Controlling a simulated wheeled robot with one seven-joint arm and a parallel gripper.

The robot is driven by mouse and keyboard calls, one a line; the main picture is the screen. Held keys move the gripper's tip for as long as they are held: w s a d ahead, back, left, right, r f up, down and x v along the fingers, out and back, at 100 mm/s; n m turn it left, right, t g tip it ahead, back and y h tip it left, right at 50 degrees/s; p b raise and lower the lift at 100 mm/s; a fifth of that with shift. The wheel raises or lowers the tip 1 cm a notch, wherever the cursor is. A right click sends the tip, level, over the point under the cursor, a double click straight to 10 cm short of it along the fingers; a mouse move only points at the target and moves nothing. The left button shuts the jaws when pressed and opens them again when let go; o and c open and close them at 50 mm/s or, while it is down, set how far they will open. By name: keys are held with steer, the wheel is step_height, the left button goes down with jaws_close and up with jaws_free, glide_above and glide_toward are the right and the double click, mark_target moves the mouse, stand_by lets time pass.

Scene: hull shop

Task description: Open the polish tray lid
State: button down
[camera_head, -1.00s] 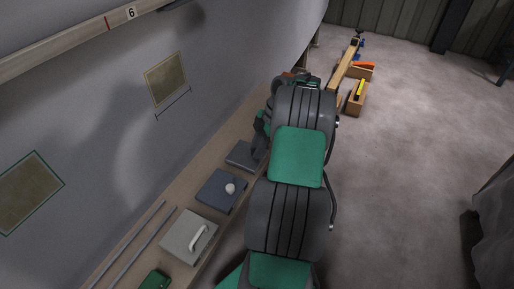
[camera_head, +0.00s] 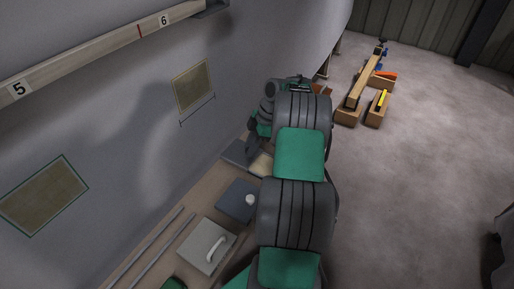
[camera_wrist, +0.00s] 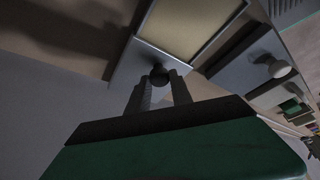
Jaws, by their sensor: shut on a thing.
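A grey tray lid (camera_head: 235,152) with a dark round knob (camera_wrist: 158,74) lies at the far end of the row of trays on the ledge. My gripper (camera_wrist: 160,83) is shut on this knob. The lid is off to one side of its tray, and a pale cream interior (camera_head: 262,164) shows beside it. In the wrist view the interior (camera_wrist: 190,25) is a tan area inside a light rim, beside the grey lid (camera_wrist: 128,72). No label is readable. My arm hides part of the tray in the head view.
A blue-grey lidded tray (camera_head: 235,199) with a pale knob stands close by, then a light grey one (camera_head: 206,245) with a bar handle. The hull wall (camera_head: 120,120) rises along the left.

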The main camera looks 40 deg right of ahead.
steer(key=shift+w, duration=0.2)
steer(key=c, duration=1.2)
jaws_free()
steer(key=shift+w+a, duration=0.1)
steer(key=shift+o, duration=0.2)
steer(key=shift+r, duration=0.1)
steer(key=p+v, duration=0.2)
steer(key=v, duration=0.5)
steer(key=shift+r, duration=0.35)
